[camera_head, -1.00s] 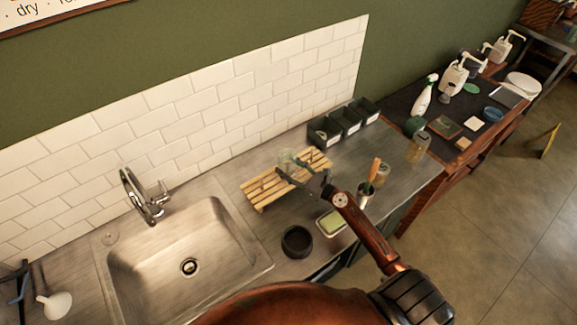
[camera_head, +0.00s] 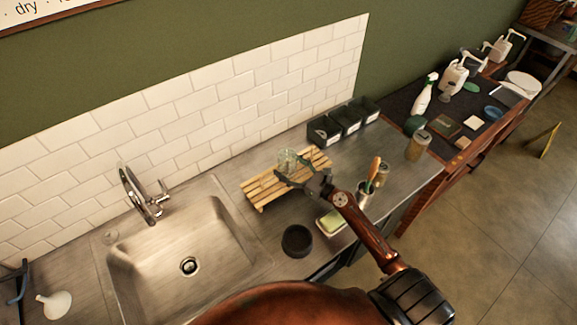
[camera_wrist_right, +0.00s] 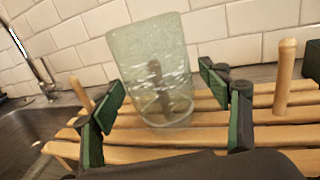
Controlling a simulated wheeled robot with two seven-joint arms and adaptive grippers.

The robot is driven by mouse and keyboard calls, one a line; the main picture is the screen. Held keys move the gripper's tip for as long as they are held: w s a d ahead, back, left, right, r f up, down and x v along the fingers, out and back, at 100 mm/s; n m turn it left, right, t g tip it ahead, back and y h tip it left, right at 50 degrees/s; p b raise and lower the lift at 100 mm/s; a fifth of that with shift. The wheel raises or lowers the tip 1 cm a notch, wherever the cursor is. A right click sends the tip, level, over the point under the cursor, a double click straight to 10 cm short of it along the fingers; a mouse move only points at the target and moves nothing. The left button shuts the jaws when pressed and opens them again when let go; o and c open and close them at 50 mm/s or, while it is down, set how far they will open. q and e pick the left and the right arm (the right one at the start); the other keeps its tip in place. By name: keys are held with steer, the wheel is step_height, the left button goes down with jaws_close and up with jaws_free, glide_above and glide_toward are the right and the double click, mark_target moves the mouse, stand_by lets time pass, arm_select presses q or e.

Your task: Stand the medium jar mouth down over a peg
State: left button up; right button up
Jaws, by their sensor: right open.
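The medium jar (camera_wrist_right: 155,60), clear greenish glass, stands on the wooden slatted rack (camera_head: 262,190), with its closed end up and its mouth at the slats. A dark upright peg shape (camera_wrist_right: 157,90) shows through its glass, so it appears to be over a peg. In the head view the jar (camera_head: 287,160) is at the rack's far side. My right gripper (camera_wrist_right: 162,88) is open, one finger on each side of the jar, with visible gaps. It also shows in the head view (camera_head: 293,174). My left gripper is not in view.
Bare pegs stand left (camera_wrist_right: 80,93) and right (camera_wrist_right: 286,72) of the jar. The sink (camera_head: 190,250) is left of the rack, black bins (camera_head: 345,125) behind right. A dark bowl (camera_head: 297,241), a sponge dish (camera_head: 332,221) and more jars (camera_head: 418,146) stand nearby.

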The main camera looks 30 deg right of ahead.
steer(key=shift+s, duration=0.1)
steer(key=shift+s+d+f, duration=0.1)
steer(key=shift+s+d, duration=0.05)
steer(key=shift+s, duration=0.1)
steer(key=v, duration=1.1)
steer(key=shift+s+r, duration=0.15)
steer(key=shift+r, duration=0.1)
